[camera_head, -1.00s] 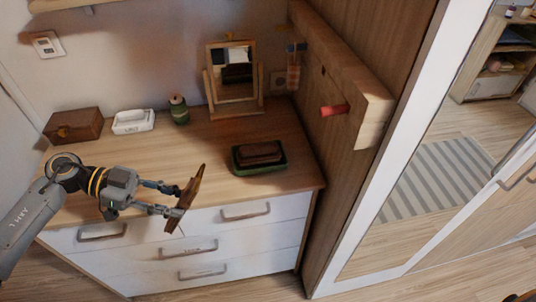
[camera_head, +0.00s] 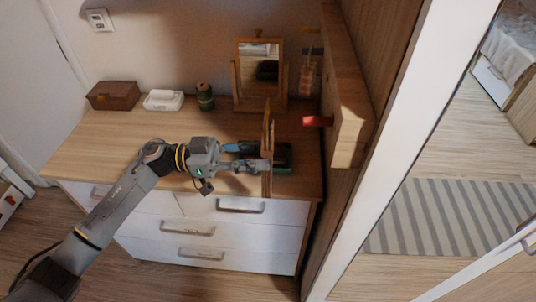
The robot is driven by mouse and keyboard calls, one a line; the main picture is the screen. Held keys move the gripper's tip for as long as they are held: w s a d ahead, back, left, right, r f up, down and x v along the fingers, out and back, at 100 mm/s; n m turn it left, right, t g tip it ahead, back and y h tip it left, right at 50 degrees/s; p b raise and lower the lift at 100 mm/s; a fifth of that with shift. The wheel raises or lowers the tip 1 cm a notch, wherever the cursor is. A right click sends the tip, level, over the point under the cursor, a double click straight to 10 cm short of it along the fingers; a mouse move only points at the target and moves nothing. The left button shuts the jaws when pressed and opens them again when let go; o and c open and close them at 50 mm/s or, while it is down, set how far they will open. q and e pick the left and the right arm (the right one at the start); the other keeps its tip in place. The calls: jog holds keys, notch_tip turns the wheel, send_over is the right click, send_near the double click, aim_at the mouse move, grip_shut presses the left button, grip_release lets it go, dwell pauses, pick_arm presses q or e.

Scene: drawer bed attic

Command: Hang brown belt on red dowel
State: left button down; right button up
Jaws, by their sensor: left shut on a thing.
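My left gripper (camera_head: 264,157) is shut on the brown belt (camera_head: 267,132), seen nearly edge-on as a thin upright strip over the right part of the dresser top. The red dowel (camera_head: 317,121) sticks out leftward from the wooden board on the right. The belt is left of the dowel in the picture and apart from it. The gripper is slightly lower in the picture than the dowel. The exact shape of the belt's loop cannot be made out. My right gripper is not in view.
A dark green tray (camera_head: 284,167) lies partly hidden behind the gripper and belt. A small mirror (camera_head: 236,85), a green spool (camera_head: 205,97), a white box (camera_head: 164,100) and a brown box (camera_head: 113,96) stand along the back of the dresser (camera_head: 110,130). The wooden board (camera_head: 350,105) bounds the right side.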

aim_at(271, 158)
pick_arm(q)
jog(key=d+b, duration=0.1)
jog(key=d, duration=0.2)
jog(key=shift+d+f, duration=0.1)
jog(key=shift+f, duration=0.1)
jog(key=d, duration=0.2)
jog(key=d+f, duration=0.1)
jog(key=d, duration=0.2)
jog(key=shift+d+f, duration=0.1)
jog(key=shift+d, duration=0.25)
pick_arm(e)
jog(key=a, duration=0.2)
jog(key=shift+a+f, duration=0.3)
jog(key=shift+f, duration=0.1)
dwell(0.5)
